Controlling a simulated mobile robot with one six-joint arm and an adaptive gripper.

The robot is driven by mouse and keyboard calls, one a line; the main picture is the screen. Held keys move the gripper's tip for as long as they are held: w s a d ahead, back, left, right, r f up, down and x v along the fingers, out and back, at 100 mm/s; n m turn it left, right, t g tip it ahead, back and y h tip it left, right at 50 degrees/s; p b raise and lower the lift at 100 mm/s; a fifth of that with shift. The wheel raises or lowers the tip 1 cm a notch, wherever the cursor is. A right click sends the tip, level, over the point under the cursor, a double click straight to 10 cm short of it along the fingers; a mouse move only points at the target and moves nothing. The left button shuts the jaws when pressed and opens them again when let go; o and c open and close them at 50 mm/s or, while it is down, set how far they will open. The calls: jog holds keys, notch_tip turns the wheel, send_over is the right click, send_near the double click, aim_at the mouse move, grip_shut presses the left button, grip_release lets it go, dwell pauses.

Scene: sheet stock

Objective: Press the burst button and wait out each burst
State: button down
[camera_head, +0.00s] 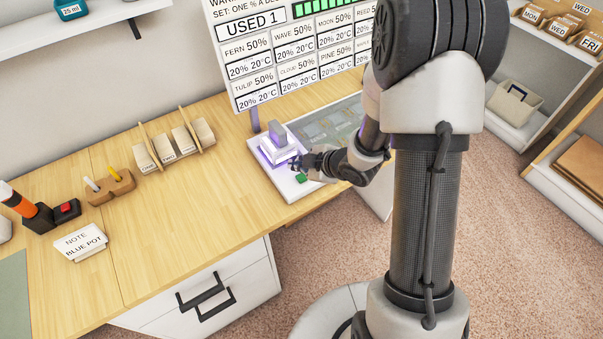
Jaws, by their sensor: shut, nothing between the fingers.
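A white device (262,162) stands on the wooden bench, with a pale block lit by a purple glow on top. A green button (301,178) shows on the front right of its base. My gripper (295,164) is shut and empty, just above the base beside the green button. I cannot tell whether the fingertips touch the button or the device. A large white board (240,42) behind reads "USED 1" with a green bar row and named cells such as fern, wave and moon at 50%.
A note card (80,243) reads "NOTE BLUE POT". A wooden holder (110,190), a card rack (172,147) and an orange-and-black tool (30,208) stand on the left of the bench. The bench (190,215) in front of the rack is clear. Shelves stand right.

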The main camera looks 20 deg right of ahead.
aim_at(300, 179)
notch_tip(300, 179, up, 3)
jog(key=shift+r+p, duration=0.2)
jog(key=shift+p, duration=0.95)
jog(key=shift+f, duration=0.1)
jog(key=s+d+r+m+h, duration=0.3)
jog(key=d+r+m, duration=0.1)
jog(key=r, duration=0.4)
jog(key=s+d+r+m+h, duration=0.2)
jog(key=d+r+m+h, duration=0.1)
jog(key=r, duration=0.5)
jog(key=s+a+r+m+g, duration=0.1)
jog(key=s+a+r+m, duration=0.2)
jog(key=s, duration=0.8)
jog(key=s+a+r+m+g+y, duration=0.1)
jog(key=s+a+r+m+g, duration=0.1)
jog(key=s, duration=0.9)
notch_tip(300, 179, up, 3)
jog(key=a+m, duration=0.1)
jog(key=m, duration=0.2)
jog(key=shift+f, duration=0.15)
